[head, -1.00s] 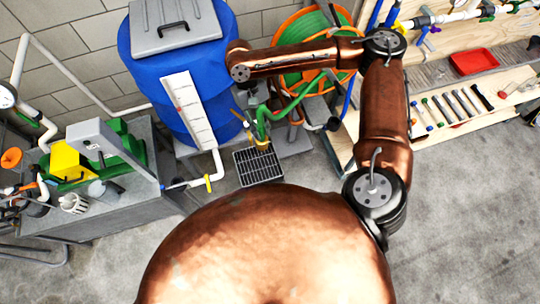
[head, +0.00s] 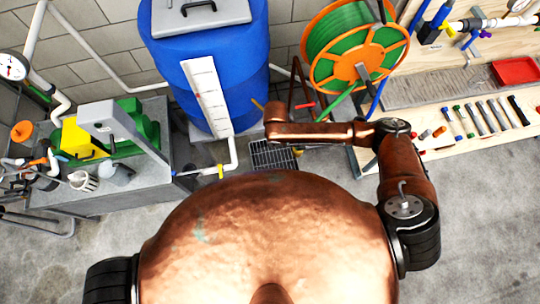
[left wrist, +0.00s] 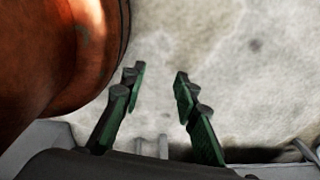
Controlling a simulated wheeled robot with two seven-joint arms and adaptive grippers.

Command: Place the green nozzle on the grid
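The grid (head: 270,156) is a dark metal grating on the floor in front of the blue barrel. My right arm covers part of its upper edge. I cannot make out the green nozzle. A green hose (head: 342,101) comes down from the reel and passes out of sight behind my right arm. My right gripper is hidden behind that arm, so its hold cannot be seen. In the left wrist view my left gripper (left wrist: 158,75) is open and empty, with bare concrete floor beyond its green-padded fingers.
The blue barrel (head: 240,95) stands behind the grid, with a white pipe (head: 233,155) running low beside it. The orange-and-green hose reel (head: 335,62) is at the back. A pump bench (head: 130,190) is at left, a tool workbench (head: 450,95) at right. The floor at right is clear.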

